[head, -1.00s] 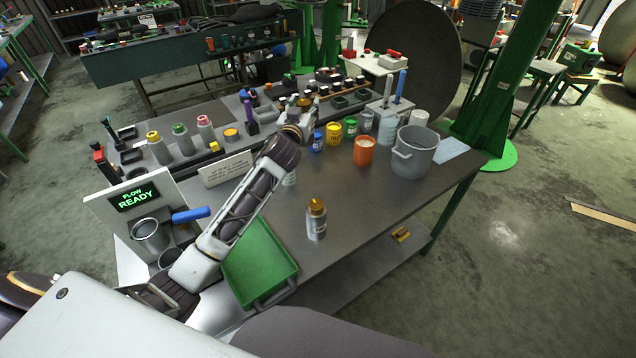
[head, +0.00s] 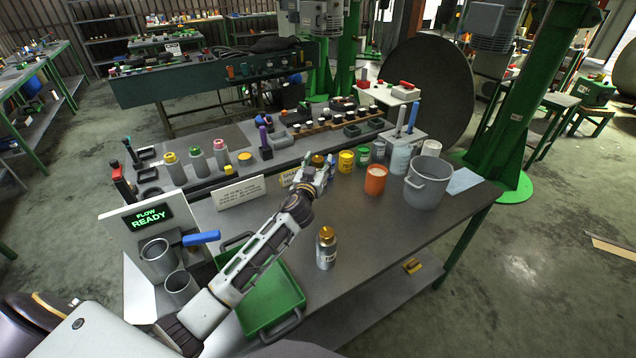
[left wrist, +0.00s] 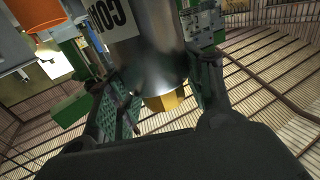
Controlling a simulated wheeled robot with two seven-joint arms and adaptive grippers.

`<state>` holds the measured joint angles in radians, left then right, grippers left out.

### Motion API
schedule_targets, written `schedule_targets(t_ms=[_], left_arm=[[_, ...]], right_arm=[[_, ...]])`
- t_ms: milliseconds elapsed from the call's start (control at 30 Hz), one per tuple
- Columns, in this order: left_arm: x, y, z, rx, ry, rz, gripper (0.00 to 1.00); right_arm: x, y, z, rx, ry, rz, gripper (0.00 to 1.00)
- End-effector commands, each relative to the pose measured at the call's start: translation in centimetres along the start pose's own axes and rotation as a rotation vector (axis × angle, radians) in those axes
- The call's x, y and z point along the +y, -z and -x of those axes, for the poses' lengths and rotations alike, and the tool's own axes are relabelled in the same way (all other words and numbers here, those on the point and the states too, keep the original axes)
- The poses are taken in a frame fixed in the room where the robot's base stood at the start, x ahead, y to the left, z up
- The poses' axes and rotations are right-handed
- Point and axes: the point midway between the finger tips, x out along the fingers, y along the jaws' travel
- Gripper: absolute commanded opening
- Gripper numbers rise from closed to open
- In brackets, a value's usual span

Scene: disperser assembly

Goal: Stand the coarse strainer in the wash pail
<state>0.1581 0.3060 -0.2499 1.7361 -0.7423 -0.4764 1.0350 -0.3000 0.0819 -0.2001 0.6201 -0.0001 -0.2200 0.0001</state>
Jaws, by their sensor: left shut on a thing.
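My left gripper (head: 316,178) is above the middle of the bench. It is shut on a shiny metal cylinder with a gold end, the coarse strainer (head: 318,159). In the left wrist view the strainer (left wrist: 155,60) lies between the fingers (left wrist: 160,92), its white label starting "CO" and the rest cut off. In the head view the hand hides most of its body. A large grey two-handled pail (head: 428,184), apparently the wash pail, stands open-topped at the right of the bench, apart from the gripper. My right gripper is not in view.
An orange cup (head: 376,180) stands between gripper and pail, with yellow (head: 346,162) and green (head: 363,156) cans behind. A similar gold-topped metal cylinder (head: 326,250) stands nearer. A green tray (head: 285,303) lies under my left arm. The bench front right is clear.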

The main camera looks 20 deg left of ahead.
Motion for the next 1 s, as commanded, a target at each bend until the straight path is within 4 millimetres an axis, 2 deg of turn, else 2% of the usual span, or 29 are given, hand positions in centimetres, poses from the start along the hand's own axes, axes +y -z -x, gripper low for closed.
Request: schedule_targets(t_ms=[300,800,1000], left_arm=[[0.0,-3.1,-0.1,0.004,0.000,0.001,0.00],[0.0,-3.6,-0.1,0.005,0.001,0.001,0.00],[0.0,-4.7,0.0,0.003,0.001,0.000,0.00]], right_arm=[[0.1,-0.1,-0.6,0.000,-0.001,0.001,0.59],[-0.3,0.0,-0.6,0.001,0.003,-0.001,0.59],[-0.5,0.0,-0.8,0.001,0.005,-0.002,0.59]])
